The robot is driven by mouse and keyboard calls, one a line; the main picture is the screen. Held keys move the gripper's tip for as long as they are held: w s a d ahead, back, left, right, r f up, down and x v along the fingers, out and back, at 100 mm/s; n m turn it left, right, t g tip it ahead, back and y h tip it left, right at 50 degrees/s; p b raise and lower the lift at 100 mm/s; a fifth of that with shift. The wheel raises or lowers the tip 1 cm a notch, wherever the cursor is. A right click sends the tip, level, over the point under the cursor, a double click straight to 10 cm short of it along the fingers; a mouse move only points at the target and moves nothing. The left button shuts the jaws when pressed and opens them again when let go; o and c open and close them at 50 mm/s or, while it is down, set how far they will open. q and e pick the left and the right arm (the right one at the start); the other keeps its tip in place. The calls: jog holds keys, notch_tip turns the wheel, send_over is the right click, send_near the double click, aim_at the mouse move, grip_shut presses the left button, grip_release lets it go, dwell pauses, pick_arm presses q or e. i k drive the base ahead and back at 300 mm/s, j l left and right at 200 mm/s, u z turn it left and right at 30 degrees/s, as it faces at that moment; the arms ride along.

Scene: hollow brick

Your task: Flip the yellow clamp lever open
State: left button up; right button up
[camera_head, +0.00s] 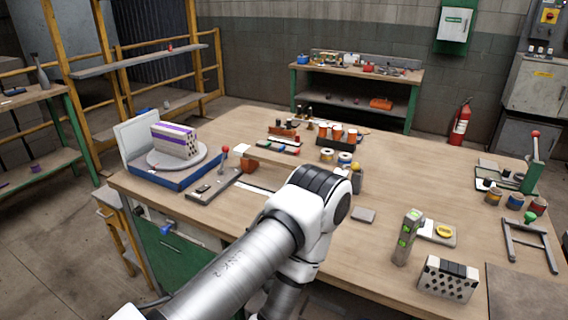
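A small yellow knob (355,167) shows just beyond my arm's joint, on top of a grey upright part (357,181) that is partly hidden by the arm. It may be the yellow clamp lever, but its shape and position are too small to tell. A yellow oval ring (443,231) lies on a light plate at the right front of the table. One of my arms reaches in from the lower left, its white and black joint over the table's middle. Neither gripper shows in the head view.
The wooden workbench (330,245) also holds a blue tray (178,176) with a hollow brick (175,141), a red-knobbed lever (225,149), a green-marked upright block (407,238), a perforated brick (447,279) and a green press (531,176). Bare wood lies at centre right.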

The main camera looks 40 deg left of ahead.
aim_at(355, 166)
jog(key=u, duration=0.85)
